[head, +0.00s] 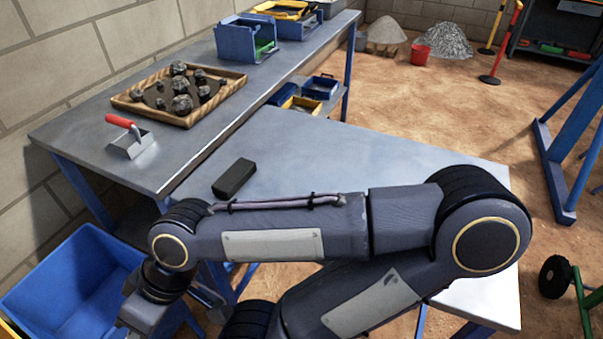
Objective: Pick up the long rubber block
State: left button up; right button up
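A dark, long rubber block (234,178) lies flat on the near grey table (330,150), close to that table's left edge. One arm, which I take to be my right, crosses the view with its elbow at the right and its wrist at the left. Its gripper (150,312) points down at the lower left, over the blue bin's side and apart from the block. The fingers are cut off or hidden, so I cannot see whether they are open or shut. My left gripper is not in view.
A longer workbench (190,140) holds a trowel (130,138) and a wooden tray of rocks (135,101). A blue bin (75,262) stands at the lower left. Small bins (320,86) sit behind the near table. The table top right of the block is clear.

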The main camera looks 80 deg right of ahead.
aim_at(231, 182)
jog(key=z, duration=2.4)
jog(key=u, duration=1.65)
jog(key=k+u, duration=0.3)
jog(key=k, duration=0.15)
jog(key=k+u, duration=0.35)
jog(key=k+j, duration=0.05)
jog(key=k, duration=0.05)
